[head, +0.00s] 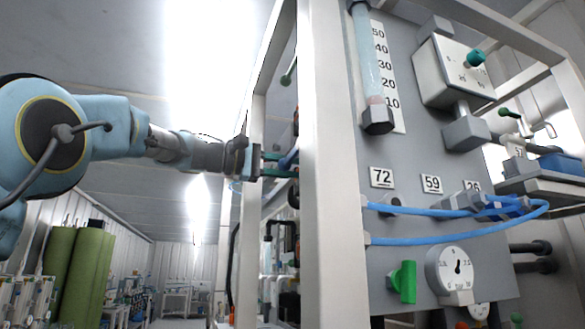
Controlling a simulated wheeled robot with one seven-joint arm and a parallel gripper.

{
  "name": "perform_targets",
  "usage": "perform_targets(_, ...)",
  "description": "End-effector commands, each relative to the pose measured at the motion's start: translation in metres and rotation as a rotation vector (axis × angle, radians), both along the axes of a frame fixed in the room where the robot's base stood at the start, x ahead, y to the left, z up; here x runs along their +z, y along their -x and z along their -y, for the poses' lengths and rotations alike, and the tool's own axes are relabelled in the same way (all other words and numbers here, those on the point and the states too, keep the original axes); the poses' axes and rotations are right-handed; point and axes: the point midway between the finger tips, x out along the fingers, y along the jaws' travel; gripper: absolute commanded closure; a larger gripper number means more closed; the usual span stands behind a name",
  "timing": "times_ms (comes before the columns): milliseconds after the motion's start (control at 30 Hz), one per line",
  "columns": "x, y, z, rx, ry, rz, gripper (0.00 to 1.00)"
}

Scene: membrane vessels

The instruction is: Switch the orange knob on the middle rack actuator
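My gripper (278,164) is at the end of my blue and grey arm, left of the thick white frame post. Its dark green fingers point right, toward the rack parts behind the post. The post hides what lies just beyond the fingertips. A small blue part (289,158) shows beside the fingers; I cannot tell whether they touch it or how far apart they are. I cannot make out an orange knob on an actuator. A white actuator-like box (455,72) with a teal knob (476,59) is on the grey panel at upper right.
The white post (335,200) stands close right of my gripper. Blue hoses (450,238) cross the grey panel (400,170). A green valve handle (403,282) and a round gauge (456,268) sit below. Green rolls (80,270) stand at far left.

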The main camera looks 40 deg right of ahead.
Motion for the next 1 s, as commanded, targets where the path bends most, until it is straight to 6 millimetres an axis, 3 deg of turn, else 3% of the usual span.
perform_targets(33, 0.0001, 0.0, -0.0001, 0.0, 0.0, 0.0, 0.78)
perform_targets(233, 0.0001, -0.0002, -0.0001, 0.0, 0.0, 0.0, 1.0)
perform_targets(1000, 0.0008, -0.0008, -0.0006, 0.001, -0.031, -0.077, 1.0)
